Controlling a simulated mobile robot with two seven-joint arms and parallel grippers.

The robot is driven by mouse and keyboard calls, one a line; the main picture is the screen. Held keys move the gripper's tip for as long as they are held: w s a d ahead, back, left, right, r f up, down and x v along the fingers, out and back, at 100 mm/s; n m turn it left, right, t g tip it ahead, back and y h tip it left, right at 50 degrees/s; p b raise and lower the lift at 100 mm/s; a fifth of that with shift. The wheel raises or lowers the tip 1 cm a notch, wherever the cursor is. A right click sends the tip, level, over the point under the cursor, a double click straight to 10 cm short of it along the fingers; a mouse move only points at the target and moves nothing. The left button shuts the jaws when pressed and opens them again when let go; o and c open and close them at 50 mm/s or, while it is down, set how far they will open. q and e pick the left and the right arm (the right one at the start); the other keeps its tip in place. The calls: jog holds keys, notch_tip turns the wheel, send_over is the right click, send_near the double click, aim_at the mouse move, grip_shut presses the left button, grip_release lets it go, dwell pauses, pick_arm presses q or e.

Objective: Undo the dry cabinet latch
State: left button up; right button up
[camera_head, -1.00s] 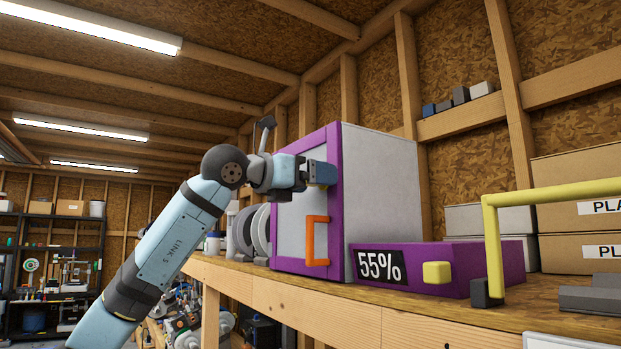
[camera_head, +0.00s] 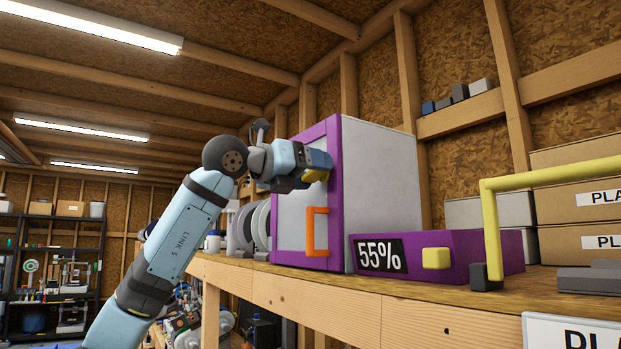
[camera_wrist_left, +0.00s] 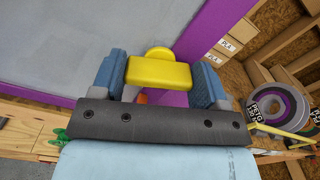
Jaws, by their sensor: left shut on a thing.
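The dry cabinet (camera_head: 380,190) is a grey box with a purple-framed door (camera_head: 333,235). It stands on the wooden bench, and its door looks closed. An orange handle (camera_head: 312,232) is on the lower door. The yellow latch (camera_head: 316,175) is at the upper part of the purple frame. My left gripper (camera_head: 318,162) is shut on the latch and partly hides it in the head view. In the left wrist view the yellow latch (camera_wrist_left: 158,73) lies between the two blue fingers, with its round pivot behind it. My right gripper is not in view.
A purple box with a 55% display (camera_head: 380,254) and a yellow button stands right of the cabinet. A yellow bar frame (camera_head: 489,225) rises at the bench's right. Spools (camera_head: 258,228) stand left of the cabinet. Cardboard boxes (camera_head: 580,205) are stacked at the right.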

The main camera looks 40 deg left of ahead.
pick_arm(q)
jog(key=n+b, duration=0.1)
jog(key=n, duration=0.2)
jog(key=shift+f+n, duration=0.1)
jog(key=shift+n, duration=0.3)
jog(key=n+b, duration=0.1)
jog(key=n, duration=0.2)
jog(key=shift+a+n+b, duration=0.1)
jog(key=shift+n+b, duration=0.2)
jog(key=shift+b, duration=0.1)
jog(key=n+b, duration=0.1)
jog(key=n, duration=0.4)
jog(key=shift+n+b, duration=0.3)
jog(key=shift+n, duration=0.9)
jog(key=o, duration=0.9)
jog(key=shift+o, duration=0.2)
